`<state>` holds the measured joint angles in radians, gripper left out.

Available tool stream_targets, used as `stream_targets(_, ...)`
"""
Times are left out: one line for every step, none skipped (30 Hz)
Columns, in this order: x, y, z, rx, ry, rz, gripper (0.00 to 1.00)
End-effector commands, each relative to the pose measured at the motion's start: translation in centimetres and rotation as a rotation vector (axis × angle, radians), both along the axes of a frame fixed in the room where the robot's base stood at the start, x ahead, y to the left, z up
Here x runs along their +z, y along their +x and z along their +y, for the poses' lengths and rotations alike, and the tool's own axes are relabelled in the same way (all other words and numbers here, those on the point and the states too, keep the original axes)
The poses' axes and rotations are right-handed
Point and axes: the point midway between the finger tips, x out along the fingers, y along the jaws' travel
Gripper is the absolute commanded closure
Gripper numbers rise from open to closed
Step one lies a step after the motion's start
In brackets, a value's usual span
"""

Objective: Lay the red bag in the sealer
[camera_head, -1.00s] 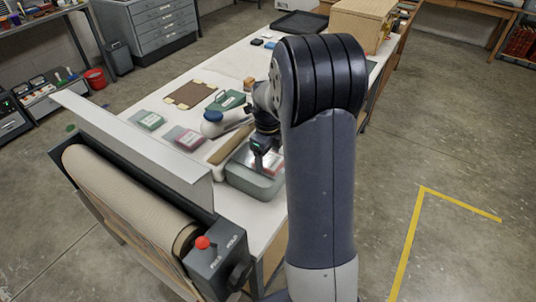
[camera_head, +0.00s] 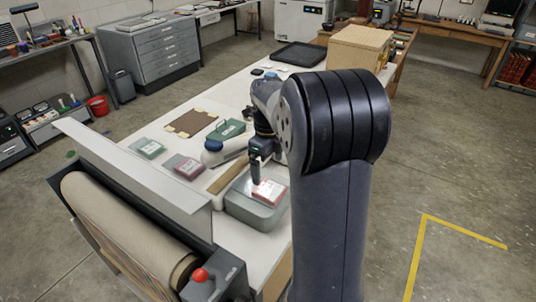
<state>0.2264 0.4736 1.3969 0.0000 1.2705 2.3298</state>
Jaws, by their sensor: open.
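A red bag with a pale label (camera_head: 269,192) lies in or on a grey-green, box-like tray (camera_head: 245,211) near the table's front edge. My gripper (camera_head: 256,181) is open, pointing down close to the left side of this bag. Whether a finger touches the bag is too small to tell. A second, duller red bag with a white label (camera_head: 187,167) lies flat on the table to the left. I cannot tell for sure which thing is the sealer. My arm hides the table's right side.
A green bag (camera_head: 150,148) and a brown board with pale corners (camera_head: 190,123) lie on the table. A brown strip (camera_head: 228,176) is beside the tray. A large fabric roll with a red button (camera_head: 200,275) stands in front. A cardboard box (camera_head: 360,48) and black tray (camera_head: 299,55) are behind.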

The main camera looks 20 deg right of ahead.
Motion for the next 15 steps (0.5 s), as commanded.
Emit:
stream_targets(1.0, 0.1, 0.0, 0.000, -0.001, -0.004, 0.06)
stream_targets(1.5, 0.0, 0.0, 0.000, -0.001, -0.003, 0.06)
stream_targets(2.1, 0.0, 0.0, 0.000, -0.001, -0.003, 0.06)
stream_targets(2.5, 0.1, 0.0, 0.000, -0.001, -0.003, 0.06)
stream_targets(2.9, 0.1, 0.0, 0.000, -0.001, -0.003, 0.06)
stream_targets(3.2, 0.0, 0.0, 0.000, 0.000, 0.000, 0.06)
stream_targets(3.5, 0.0, 0.0, 0.000, 0.000, 0.000, 0.06)
stream_targets(3.7, 0.0, 0.0, 0.000, 0.000, -0.001, 0.06)
stream_targets(3.9, 0.0, 0.0, 0.000, 0.000, 0.000, 0.06)
stream_targets(4.0, 0.0, 0.0, 0.000, 0.000, 0.000, 0.06)
stream_targets(4.0, 0.0, 0.0, 0.000, 0.000, 0.001, 0.06)
stream_targets(4.1, 0.0, 0.0, 0.000, 0.000, 0.001, 0.06)
stream_targets(4.1, 0.0, 0.0, 0.000, 0.000, 0.001, 0.06)
stream_targets(4.1, 0.0, 0.0, 0.000, 0.000, 0.001, 0.06)
stream_targets(4.1, 0.0, 0.0, 0.000, 0.000, 0.001, 0.06)
